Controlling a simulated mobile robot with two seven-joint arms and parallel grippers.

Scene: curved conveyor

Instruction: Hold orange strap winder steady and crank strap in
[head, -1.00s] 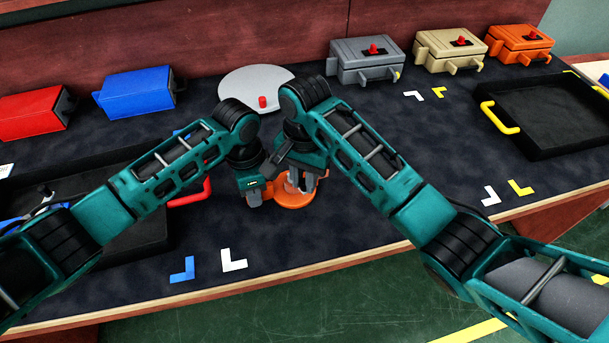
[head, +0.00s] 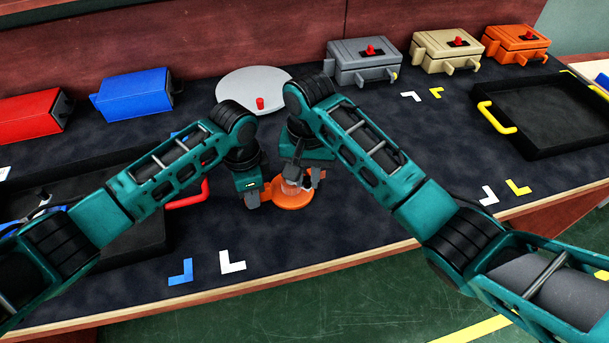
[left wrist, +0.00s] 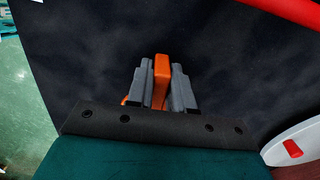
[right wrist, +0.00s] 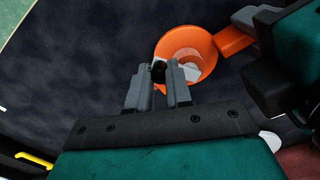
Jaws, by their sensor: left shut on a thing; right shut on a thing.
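The round orange strap winder (head: 297,203) lies on the dark bench in front of me. My left gripper (left wrist: 161,88) is shut on its orange handle (left wrist: 161,72), at the winder's left side in the head view. My right gripper (right wrist: 160,80) is over the winder's top, shut on a small black crank knob (right wrist: 158,70). In the right wrist view the orange dish (right wrist: 186,38) shows a pale grey-white part inside, partly hidden by the fingers. I cannot make out the strap clearly.
A round grey disc (head: 240,87) with a red knob lies behind the grippers. A black tray (head: 180,228) with red handles is under my left arm; another black tray (head: 550,115) with yellow handles is at right. Several coloured boxes line the back.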

